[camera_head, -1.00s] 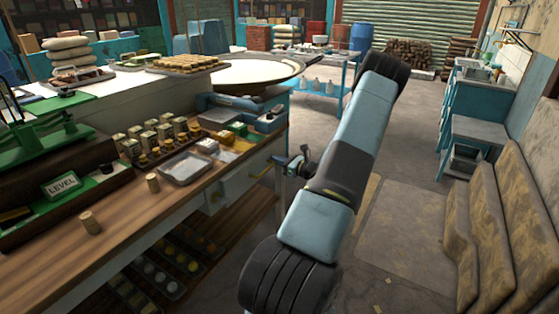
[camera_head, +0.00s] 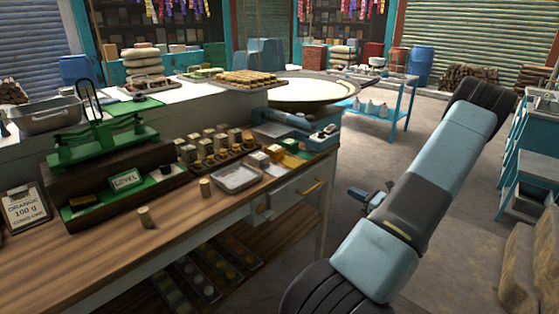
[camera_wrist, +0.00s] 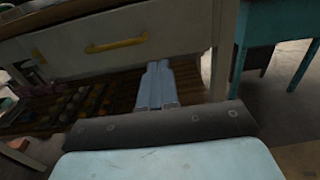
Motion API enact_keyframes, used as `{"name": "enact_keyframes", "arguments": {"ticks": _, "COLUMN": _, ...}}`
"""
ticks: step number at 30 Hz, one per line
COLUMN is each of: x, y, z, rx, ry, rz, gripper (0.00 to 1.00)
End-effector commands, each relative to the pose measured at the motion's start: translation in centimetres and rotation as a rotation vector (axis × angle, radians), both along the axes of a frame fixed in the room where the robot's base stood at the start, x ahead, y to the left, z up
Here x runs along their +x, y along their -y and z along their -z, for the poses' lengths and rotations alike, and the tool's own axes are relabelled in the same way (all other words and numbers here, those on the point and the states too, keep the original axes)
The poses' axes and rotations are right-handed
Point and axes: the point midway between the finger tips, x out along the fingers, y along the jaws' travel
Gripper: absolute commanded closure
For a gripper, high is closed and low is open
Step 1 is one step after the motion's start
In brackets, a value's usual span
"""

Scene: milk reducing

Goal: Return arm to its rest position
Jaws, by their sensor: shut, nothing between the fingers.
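My arm stretches across the right of the head view, light blue with dark joints, over the floor to the right of the wooden counter (camera_head: 150,245). My gripper (camera_head: 372,195) is small at the arm's left side, close to the counter's right end. In the wrist view my gripper (camera_wrist: 157,88) has its two pale blue fingers together, with nothing between them. The fingers point toward the counter's drawer front (camera_wrist: 125,40) and the lower shelf. The gap between fingertips and counter cannot be told exactly.
A drawer with a yellow handle (camera_wrist: 115,45) faces my gripper. A blue table (camera_head: 398,90) stands behind. Brown sacks (camera_head: 520,265) lie at right; open floor lies between.

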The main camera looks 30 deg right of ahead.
Motion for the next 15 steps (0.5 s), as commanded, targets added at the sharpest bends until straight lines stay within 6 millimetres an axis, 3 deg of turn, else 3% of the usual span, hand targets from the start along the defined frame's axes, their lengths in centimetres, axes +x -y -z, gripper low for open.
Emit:
{"name": "enact_keyframes", "arguments": {"ticks": 8, "x": 0.6, "y": -0.8, "z": -0.8, "rx": -0.023, "ry": -0.006, "rz": -0.032, "gripper": 1.0}}
{"name": "enact_keyframes", "arguments": {"ticks": 11, "x": 1.8, "y": -2.6, "z": -2.4, "rx": -0.074, "ry": -0.021, "rz": -0.103, "gripper": 1.0}}
{"name": "enact_keyframes", "arguments": {"ticks": 15, "x": 3.8, "y": -6.7, "z": -5.5, "rx": -0.187, "ry": -0.052, "rz": -0.255, "gripper": 1.0}}
